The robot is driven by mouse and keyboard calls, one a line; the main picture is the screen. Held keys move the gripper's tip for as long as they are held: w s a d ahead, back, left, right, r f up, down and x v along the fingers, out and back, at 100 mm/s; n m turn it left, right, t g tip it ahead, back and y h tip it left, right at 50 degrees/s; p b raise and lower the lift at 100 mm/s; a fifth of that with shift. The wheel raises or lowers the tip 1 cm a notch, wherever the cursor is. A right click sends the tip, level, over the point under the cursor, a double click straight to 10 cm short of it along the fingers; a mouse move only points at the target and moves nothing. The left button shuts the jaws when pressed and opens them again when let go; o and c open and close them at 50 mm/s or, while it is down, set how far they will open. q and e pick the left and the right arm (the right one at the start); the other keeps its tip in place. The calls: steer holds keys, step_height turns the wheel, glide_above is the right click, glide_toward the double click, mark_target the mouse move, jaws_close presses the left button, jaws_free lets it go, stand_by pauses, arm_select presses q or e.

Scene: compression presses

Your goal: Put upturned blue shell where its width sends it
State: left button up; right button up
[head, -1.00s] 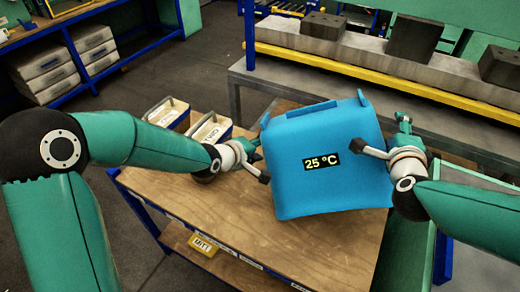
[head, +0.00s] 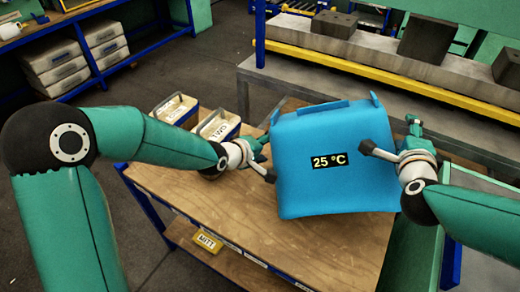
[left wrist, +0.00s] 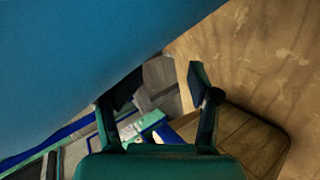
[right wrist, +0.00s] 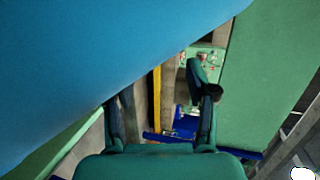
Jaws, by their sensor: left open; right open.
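The blue shell (head: 330,195) is tilted over the wooden table (head: 215,200), its broad face with a "25 °C" readout turned to me. Small tabs stand up along its top edge. Its underside is hidden, so I cannot tell whether it touches the table. My left gripper (head: 266,160) is open at its left edge; my right gripper (head: 389,134) is open at its right edge, one finger in front of the face. The shell fills the upper left of the left wrist view (left wrist: 70,60) and of the right wrist view (right wrist: 90,60); contact is unclear.
Two labelled bins (head: 218,124) (head: 174,108) stand at the table's back left. Behind is a grey bench with a yellow rail (head: 400,85) and dark blocks (head: 426,38). The table's left and front are clear.

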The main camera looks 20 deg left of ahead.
steer(key=shift+s+a+f, duration=0.15)
steer(key=shift+a, duration=0.35)
arm_select(q)
steer(key=v, duration=1.1)
steer(key=shift+s+r, duration=0.15)
steer(key=shift+s, duration=0.2)
arm_select(e)
steer(key=shift+d, duration=0.1)
